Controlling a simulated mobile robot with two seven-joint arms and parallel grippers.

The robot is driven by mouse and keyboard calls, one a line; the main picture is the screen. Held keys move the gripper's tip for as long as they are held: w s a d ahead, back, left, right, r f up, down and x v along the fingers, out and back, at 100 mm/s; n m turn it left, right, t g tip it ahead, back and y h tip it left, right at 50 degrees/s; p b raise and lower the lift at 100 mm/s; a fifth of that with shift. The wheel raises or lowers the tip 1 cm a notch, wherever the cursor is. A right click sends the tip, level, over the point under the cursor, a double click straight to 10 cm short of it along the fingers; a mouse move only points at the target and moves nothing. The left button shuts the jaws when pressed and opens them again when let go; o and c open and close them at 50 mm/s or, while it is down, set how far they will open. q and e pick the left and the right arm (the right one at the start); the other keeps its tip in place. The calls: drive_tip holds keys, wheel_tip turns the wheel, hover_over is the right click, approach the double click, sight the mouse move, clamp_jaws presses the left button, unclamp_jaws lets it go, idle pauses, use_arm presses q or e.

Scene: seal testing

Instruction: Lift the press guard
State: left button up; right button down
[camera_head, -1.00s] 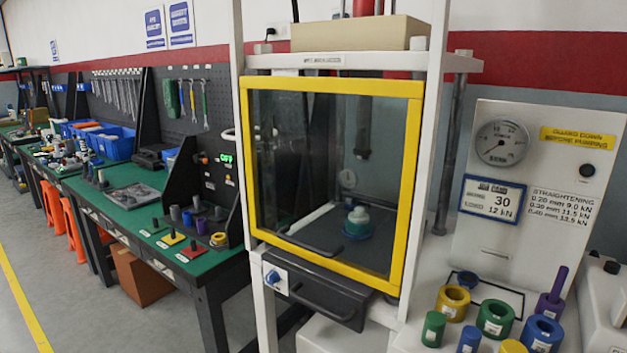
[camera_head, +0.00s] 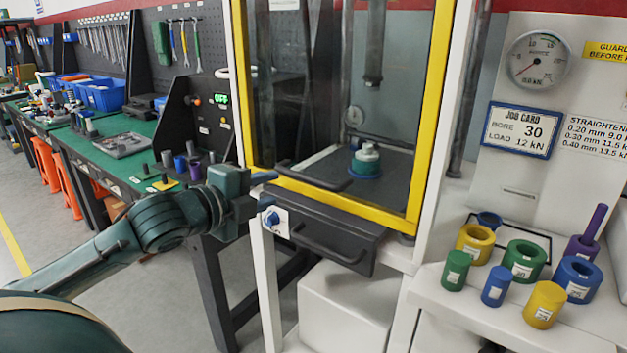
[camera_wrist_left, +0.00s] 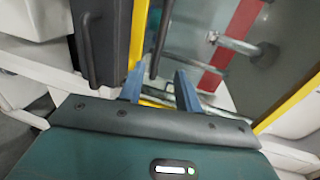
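The press guard is a clear panel in a yellow frame (camera_head: 432,130), lowered over the press opening. Its dark bar handle (camera_head: 312,180) runs along the lower edge. My left gripper (camera_head: 268,190) is at the guard's lower left corner, close to the left end of this handle. In the left wrist view the two blue fingers (camera_wrist_left: 160,88) are apart. A dark bar (camera_wrist_left: 160,42), apparently the guard handle, lies ahead between them; I cannot tell if they touch it. Behind the panel a green and white piece (camera_head: 367,160) stands on a blue base. My right gripper is not in view.
A dark drawer (camera_head: 330,232) with its own handle (camera_head: 328,246) sits just below the guard. A blue knob (camera_head: 272,218) is beside it, close to my left gripper. Several coloured rings and cylinders stand on the right shelf (camera_head: 450,297). A green workbench (camera_head: 120,168) is at left.

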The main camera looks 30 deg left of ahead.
sight(304, 179)
use_arm(q)
drive_tip(key=p+x, duration=0.1)
drive_tip(key=x, duration=1.1)
drive_tip(key=shift+w+a+f, duration=0.1)
drive_tip(key=shift+w+f, duration=0.1)
drive_tip(key=shift+w, duration=0.1)
clamp_jaws()
